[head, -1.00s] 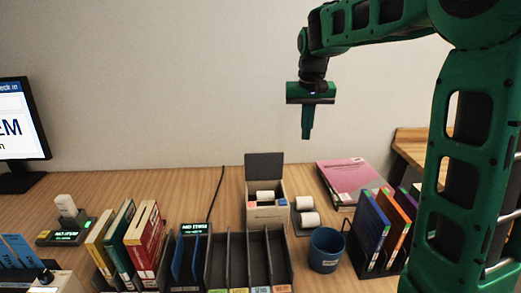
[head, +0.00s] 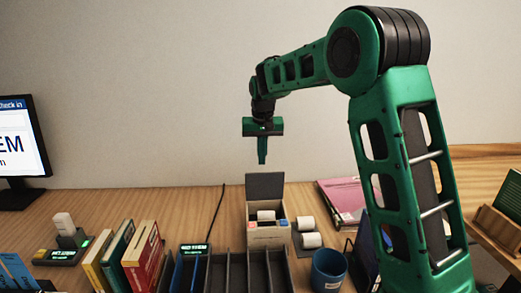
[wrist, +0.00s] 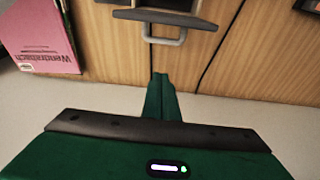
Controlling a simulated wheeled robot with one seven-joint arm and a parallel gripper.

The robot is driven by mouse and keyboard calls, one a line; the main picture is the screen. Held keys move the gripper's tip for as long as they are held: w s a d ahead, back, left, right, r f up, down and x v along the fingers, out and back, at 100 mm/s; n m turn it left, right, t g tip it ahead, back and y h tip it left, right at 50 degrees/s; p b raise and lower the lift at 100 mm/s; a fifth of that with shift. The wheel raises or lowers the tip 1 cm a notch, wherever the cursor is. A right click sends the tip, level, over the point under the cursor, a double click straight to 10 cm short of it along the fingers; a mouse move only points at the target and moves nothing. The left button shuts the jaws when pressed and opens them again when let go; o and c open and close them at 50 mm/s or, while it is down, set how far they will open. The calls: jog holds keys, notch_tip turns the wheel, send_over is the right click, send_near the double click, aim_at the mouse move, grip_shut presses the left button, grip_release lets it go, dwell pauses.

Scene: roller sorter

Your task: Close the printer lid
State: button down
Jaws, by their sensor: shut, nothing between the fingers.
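The printer (head: 268,235) is a small pale box with a paper roll showing inside, standing on the wooden counter. Its dark grey lid (head: 265,187) is open and stands upright at the back of the box. In the wrist view a dark edge, which looks like the lid (wrist: 165,17), shows at the top with a grey loop (wrist: 165,36) below it. My gripper (head: 262,161) is shut and empty, pointing down above the lid with a gap between them in the picture. Its closed fingers (wrist: 161,80) show below the loop in the wrist view.
Loose paper rolls (head: 309,240) lie right of the printer, with a blue cup (head: 328,269) in front. A pink book (head: 343,198) lies behind to the right. Black slotted trays (head: 238,272) and upright books (head: 143,252) stand in front and left. A cable (head: 216,213) runs left of the printer.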

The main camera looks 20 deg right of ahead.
aim_at(264, 184)
jog(key=s, duration=0.1)
jog(key=s+f, duration=0.2)
jog(key=shift+s+a+f, duration=0.15)
jog(key=shift+s+a, duration=0.05)
jog(key=shift+a, duration=0.1)
